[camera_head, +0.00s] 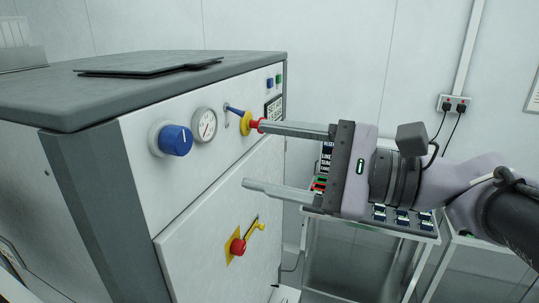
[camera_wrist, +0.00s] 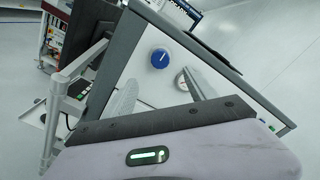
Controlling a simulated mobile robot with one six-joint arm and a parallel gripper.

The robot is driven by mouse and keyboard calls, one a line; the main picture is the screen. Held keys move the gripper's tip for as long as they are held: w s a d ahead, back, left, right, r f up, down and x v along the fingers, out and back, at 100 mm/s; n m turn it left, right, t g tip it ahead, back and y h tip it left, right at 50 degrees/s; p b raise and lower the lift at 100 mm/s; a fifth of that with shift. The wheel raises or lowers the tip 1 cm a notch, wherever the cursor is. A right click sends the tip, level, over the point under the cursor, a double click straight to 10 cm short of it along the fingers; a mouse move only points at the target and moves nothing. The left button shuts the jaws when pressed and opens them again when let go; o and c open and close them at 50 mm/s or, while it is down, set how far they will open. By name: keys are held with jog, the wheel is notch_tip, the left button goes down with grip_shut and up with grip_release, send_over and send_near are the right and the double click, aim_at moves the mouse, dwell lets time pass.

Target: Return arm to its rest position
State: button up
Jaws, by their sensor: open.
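My gripper (camera_head: 254,156) is open, with its two long grey fingers spread apart and nothing between them. It points left toward the front panel of the grey and white test handler (camera_head: 207,195). The upper fingertip appears close to the red and yellow knob (camera_head: 247,123) on the panel; I cannot tell whether they touch. My arm reaches in from the right edge. In the wrist view, the fingers extend toward the handler's panel, with the blue knob (camera_wrist: 160,58) and the gauge (camera_wrist: 181,82) beyond them.
A wall socket (camera_head: 454,104) with cables is at right.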

jog(key=v, duration=0.3)
jog(key=shift+a, duration=0.1)
jog(key=s+a+f+n+g+h+b, duration=0.1)
jog(key=s+a+f+h+b, duration=0.15)
jog(key=f, duration=0.65)
jog(key=s+a+f+n+g+h+b, duration=0.1)
jog(key=s+f+n+g+h+b, duration=0.15)
jog(key=f, duration=0.55)
jog(key=s+d+f+n+h+b, duration=0.1)
jog(key=s+d+f+h+b, duration=0.1)
jog(key=f, duration=0.4)
jog(key=s+d+f+n+t+h+b, duration=0.1)
jog(key=d+f+n+h+b, duration=0.1)
jog(key=d+f+h, duration=0.2)
jog(key=s+d+f+n+t+h+b, duration=0.1)
jog(key=s+d+f+n+h+b, duration=0.1)
jog(key=f, duration=0.7)
jog(key=shift+s+d+f+h, duration=0.3)
jog(key=shift+d+h, duration=0.5)
jog(key=shift+d, duration=0.1)
jog(key=shift+n, duration=0.25)
